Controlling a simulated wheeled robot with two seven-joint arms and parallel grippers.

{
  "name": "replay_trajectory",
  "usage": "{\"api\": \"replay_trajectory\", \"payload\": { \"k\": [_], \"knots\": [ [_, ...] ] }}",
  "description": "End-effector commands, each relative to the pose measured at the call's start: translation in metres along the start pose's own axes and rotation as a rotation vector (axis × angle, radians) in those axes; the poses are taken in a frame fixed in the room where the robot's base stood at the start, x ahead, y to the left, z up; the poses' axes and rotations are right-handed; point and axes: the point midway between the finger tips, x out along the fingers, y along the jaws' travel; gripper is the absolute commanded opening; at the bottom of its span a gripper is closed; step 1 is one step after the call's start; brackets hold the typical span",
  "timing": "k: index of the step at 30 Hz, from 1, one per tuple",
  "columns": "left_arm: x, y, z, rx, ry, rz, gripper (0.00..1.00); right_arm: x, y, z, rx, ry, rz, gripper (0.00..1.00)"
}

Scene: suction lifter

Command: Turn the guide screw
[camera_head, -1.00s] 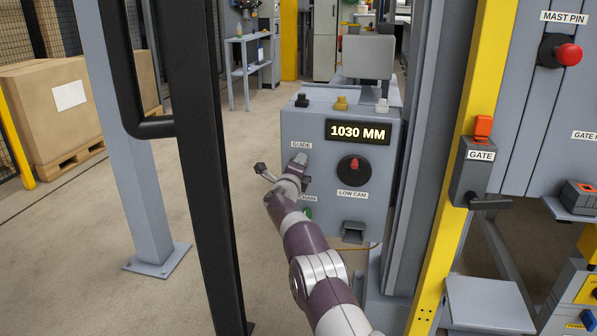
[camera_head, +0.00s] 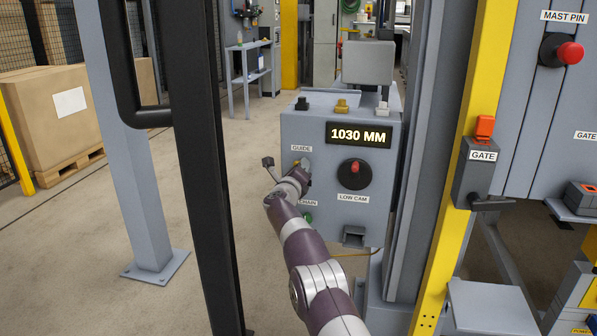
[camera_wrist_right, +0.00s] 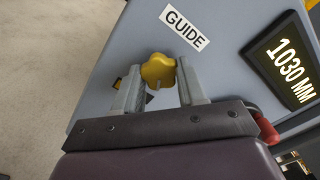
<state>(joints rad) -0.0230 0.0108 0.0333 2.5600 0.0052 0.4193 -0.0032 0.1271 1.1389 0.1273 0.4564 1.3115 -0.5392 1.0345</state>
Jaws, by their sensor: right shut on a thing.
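The guide screw is a yellow lobed knob (camera_wrist_right: 158,70) on the grey control box (camera_head: 318,225), below the GUIDE label (camera_wrist_right: 184,28). In the right wrist view the knob sits between the two grey fingers of my right gripper (camera_wrist_right: 158,80), which is shut on it. In the head view my right gripper (camera_head: 302,166) is at the box's left side, and it hides most of the knob. My left gripper is in neither view.
The box has a 1030 MM display (camera_head: 358,134), a LOW CAM dial (camera_head: 354,174) and a green CHAIN part (camera_head: 308,217) near my wrist. A black post (camera_head: 195,150) stands left of my arm, a yellow upright (camera_head: 455,180) to its right.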

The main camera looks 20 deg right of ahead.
Motion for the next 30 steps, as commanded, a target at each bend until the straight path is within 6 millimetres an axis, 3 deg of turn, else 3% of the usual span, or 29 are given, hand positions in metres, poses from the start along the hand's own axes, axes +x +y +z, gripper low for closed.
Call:
{"api": "replay_trajectory", "payload": {
  "k": [7, 8, 9, 10, 22, 30],
  "knots": [
    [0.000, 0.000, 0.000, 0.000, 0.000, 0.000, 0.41, 0.000, 0.000, -0.001, -0.001, 0.001, 0.000, 0.10],
    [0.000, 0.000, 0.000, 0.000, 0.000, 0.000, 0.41, 0.000, 0.000, -0.001, -0.001, 0.001, 0.000, 0.50],
    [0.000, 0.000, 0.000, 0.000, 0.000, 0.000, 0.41, 0.000, 0.000, -0.001, -0.001, 0.001, 0.000, 0.63],
    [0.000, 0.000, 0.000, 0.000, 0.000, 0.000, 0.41, 0.000, 0.000, -0.001, -0.001, 0.001, 0.000, 0.66],
    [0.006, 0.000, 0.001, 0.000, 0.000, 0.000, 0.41, -0.005, 0.002, -0.001, -0.002, 0.000, 0.001, 0.66],
    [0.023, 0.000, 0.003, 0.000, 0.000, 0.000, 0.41, -0.040, 0.001, -0.001, -0.002, 0.000, 0.001, 0.66]
  ]
}}
